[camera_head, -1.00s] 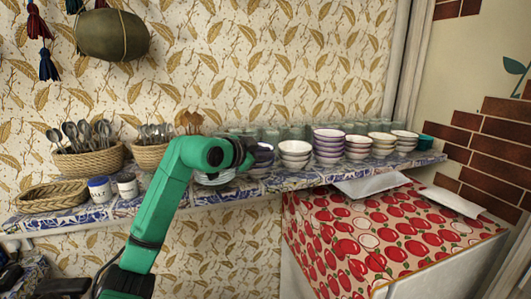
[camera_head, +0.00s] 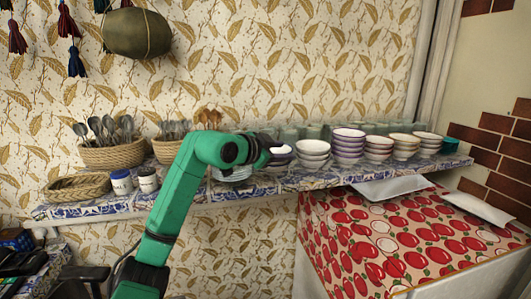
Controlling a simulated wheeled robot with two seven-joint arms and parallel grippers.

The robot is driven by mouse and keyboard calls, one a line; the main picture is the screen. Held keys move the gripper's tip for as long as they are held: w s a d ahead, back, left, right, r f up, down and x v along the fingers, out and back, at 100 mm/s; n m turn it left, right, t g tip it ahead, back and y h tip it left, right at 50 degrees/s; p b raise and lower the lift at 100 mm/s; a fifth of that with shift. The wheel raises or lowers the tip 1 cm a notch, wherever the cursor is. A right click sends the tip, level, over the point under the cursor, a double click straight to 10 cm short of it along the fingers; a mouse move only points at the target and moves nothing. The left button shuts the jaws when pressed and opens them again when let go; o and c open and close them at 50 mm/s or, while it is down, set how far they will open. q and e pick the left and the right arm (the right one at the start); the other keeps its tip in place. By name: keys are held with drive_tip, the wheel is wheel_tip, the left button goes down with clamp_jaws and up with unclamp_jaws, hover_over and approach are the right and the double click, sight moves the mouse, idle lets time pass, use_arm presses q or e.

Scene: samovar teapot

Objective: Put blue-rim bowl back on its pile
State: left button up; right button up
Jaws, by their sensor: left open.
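My left gripper (camera_head: 272,148) is small and dark at the end of my green arm. It is at the shelf, in front of and just left of a bowl pile with a bluish-purple rim (camera_head: 282,151). The gripper looks open, with no bowl seen held in it; its fingers are partly hidden by the wrist. To the right stand a pile of pale bowls (camera_head: 312,155) and a taller pile with purple rims (camera_head: 348,142). I cannot tell which bowl is the blue-rim one. My right gripper is not in view.
The blue-patterned shelf (camera_head: 215,194) also bears more bowl piles (camera_head: 404,147), glasses behind, spoon baskets (camera_head: 114,155), a flat basket (camera_head: 77,188) and two small jars (camera_head: 121,182). Part of a glassy dish (camera_head: 233,174) shows below my forearm. A chest with an apple-print cloth (camera_head: 400,250) stands below right.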

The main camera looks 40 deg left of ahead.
use_arm(q)
drive_tip(key=b+v, duration=0.4)
drive_tip(key=v, duration=0.9)
drive_tip(key=shift+s+b, duration=0.2)
drive_tip(key=shift+b, duration=0.15)
